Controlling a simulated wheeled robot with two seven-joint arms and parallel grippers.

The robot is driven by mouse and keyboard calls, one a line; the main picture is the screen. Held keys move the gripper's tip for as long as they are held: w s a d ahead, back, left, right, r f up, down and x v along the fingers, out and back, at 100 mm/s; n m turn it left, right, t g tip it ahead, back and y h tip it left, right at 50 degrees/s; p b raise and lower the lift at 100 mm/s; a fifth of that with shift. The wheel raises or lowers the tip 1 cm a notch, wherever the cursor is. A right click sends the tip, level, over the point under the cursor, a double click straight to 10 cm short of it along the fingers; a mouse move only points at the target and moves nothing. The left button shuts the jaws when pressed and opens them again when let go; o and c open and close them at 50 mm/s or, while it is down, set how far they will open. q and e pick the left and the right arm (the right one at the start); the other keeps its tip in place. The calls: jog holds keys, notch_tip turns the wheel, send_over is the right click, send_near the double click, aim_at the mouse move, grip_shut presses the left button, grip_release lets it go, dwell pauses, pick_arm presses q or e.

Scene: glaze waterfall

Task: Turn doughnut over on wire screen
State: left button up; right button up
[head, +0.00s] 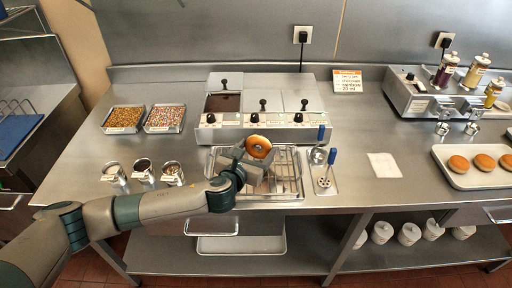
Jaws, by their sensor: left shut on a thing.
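A ring doughnut (258,147) with a golden-brown face and a paler edge is held in my left gripper (250,154). The gripper is shut on it. The doughnut is tilted, with its hole facing the camera, and appears above the far left part of the wire screen. The wire screen (287,172) lies in a metal tray on the steel counter, partly hidden by my left gripper and wrist. My right gripper is not in view.
A glaze warmer (262,116) with lidded wells stands behind the screen. Topping trays (164,118) and small cups (143,171) are at left. A tray of doughnuts (482,177) is at far right. Counter around the white napkin (384,166) is clear.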

pick_arm(q)
jog(key=shift+f, duration=0.35)
dwell(0.5)
jog(key=o, duration=1.3)
jog(key=shift+o, duration=0.2)
jog(key=shift+s, duration=0.1)
jog(key=shift+s+a+p, duration=0.3)
jog(key=shift+s+p, duration=0.1)
jog(key=shift+s, duration=0.25)
jog(key=shift+s+a+p, duration=0.25)
jog(key=shift+s+p, duration=0.2)
jog(key=shift+s, duration=0.15)
jog(key=shift+s+a+p, duration=0.3)
jog(key=shift+s+p, duration=0.1)
jog(key=shift+s, duration=0.25)
jog(key=shift+s+a+p, duration=0.3)
jog(key=shift+s+p, duration=0.1)
jog(key=shift+s, duration=0.35)
jog(key=shift+s+a+p, duration=0.3)
jog(key=shift+s+p, duration=0.1)
jog(key=shift+s, duration=0.3)
